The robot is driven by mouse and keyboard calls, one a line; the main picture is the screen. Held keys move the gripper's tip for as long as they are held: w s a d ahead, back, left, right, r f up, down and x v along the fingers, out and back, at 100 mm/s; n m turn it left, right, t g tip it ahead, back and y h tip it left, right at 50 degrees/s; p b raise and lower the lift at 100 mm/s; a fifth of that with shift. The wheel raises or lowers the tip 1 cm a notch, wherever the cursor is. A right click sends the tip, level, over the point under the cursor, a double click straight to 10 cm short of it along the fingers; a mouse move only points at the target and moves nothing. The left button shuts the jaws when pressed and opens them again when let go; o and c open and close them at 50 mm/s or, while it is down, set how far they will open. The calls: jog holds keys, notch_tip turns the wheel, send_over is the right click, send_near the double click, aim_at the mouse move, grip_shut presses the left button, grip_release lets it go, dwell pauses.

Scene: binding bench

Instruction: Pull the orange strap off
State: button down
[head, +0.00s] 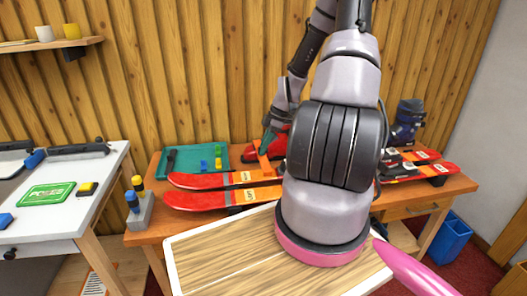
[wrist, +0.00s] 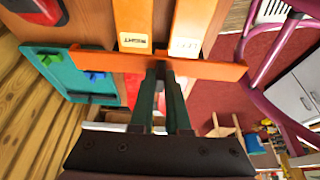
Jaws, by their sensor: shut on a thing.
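The orange strap (wrist: 105,60) runs across the picture in the wrist view, in front of two orange skis labelled RIGHT (wrist: 132,20) and LEFT (wrist: 190,20). Its ends reach past both skis. My gripper (wrist: 163,70) is shut on the middle of the strap. In the head view the strap (head: 264,162) shows at my gripper (head: 268,140), over the red and orange skis (head: 205,181) on the bench. I cannot tell whether the strap still touches or wraps the skis. My arm hides the skis' middle.
The wooden bench (head: 148,237) also bears a teal tray (head: 188,171) with small tools, a grey holder with bottles (head: 140,212) and a dark boot (head: 408,118). A white table (head: 60,220) stands at left, a blue bin (head: 450,237) at right.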

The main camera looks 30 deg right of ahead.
jog(key=shift+r, duration=1.55)
